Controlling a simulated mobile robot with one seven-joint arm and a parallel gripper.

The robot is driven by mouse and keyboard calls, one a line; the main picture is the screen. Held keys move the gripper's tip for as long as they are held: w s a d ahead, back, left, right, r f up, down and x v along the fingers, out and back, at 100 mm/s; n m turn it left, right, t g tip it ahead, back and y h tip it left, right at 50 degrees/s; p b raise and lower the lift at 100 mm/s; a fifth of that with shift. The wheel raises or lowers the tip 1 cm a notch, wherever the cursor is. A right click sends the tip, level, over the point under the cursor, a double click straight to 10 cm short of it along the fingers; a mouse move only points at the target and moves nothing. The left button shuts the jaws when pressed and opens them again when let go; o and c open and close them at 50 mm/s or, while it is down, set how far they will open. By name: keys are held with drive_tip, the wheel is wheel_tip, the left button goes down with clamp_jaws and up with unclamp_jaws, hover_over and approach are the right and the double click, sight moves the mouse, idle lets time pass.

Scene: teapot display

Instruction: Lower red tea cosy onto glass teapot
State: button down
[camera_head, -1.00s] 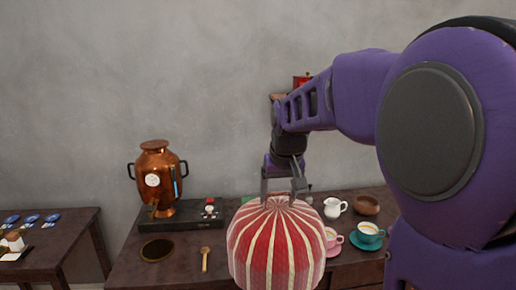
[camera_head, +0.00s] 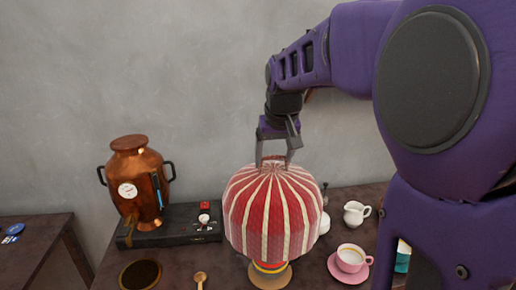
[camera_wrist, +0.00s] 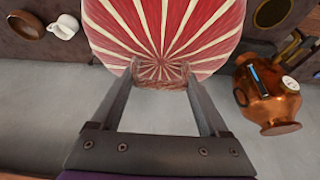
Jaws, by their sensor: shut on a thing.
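My gripper (camera_head: 274,162) is shut on the top of the red and cream striped tea cosy (camera_head: 272,212). The cosy hangs dome-up and upright above the dark table. In the wrist view the fingers of my gripper (camera_wrist: 160,78) meet the gathered crown of the cosy (camera_wrist: 185,30). A round wooden foot with yellow and red bands (camera_head: 269,275) shows below the cosy's lower edge; I cannot tell if they touch. I cannot make out the glass teapot. A white rounded thing (camera_head: 324,224) is partly hidden behind the cosy's right side.
A pink cup and saucer (camera_head: 350,262), a white jug (camera_head: 356,213) and a green item (camera_head: 403,260) are at right. A round dark dish (camera_head: 140,274) and wooden spoon (camera_head: 200,281) lie in front.

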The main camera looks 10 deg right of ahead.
sight(274, 172)
drive_tip(key=shift+w+f, duration=0.1)
drive_tip(key=shift+f+b, duration=2.1)
drive_tip(key=shift+f, duration=0.3)
wheel_tip(274, 172, down, 7)
drive_tip(key=b, duration=0.3)
drive_tip(key=shift+f, duration=0.15)
idle(0.8)
idle(0.8)
drive_tip(key=shift+f, duration=3.7)
